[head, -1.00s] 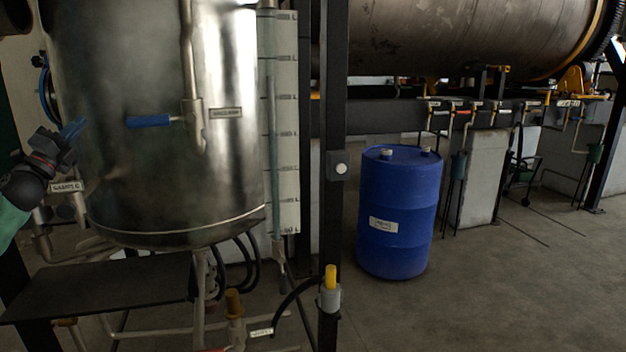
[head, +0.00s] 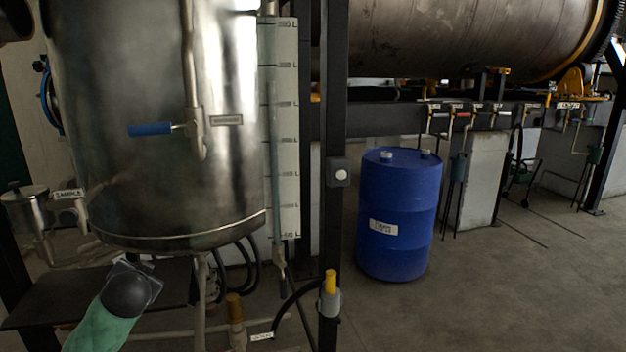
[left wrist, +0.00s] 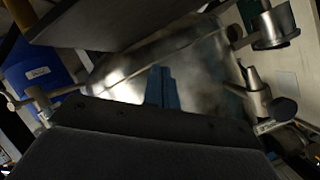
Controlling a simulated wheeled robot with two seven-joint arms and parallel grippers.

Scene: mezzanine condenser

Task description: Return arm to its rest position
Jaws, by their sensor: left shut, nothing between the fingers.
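My left arm comes in at the bottom left of the head view, with its green forearm and dark wrist joint in front of the dark shelf. The fingers of that gripper are hidden there. In the left wrist view, the blue fingers of my left gripper (left wrist: 162,87) are together and empty, with the metal tank behind them. The steel tank (head: 150,85) stands at the left of the head view, above the wrist. My right gripper is in neither view.
The dark shelf (head: 60,300) lies under the tank; it shows large in the left wrist view (left wrist: 100,20). A small metal pot (head: 25,210) sits left of the tank. A blue drum (head: 398,215) stands right of the black post (head: 334,120). The floor at right is mostly clear.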

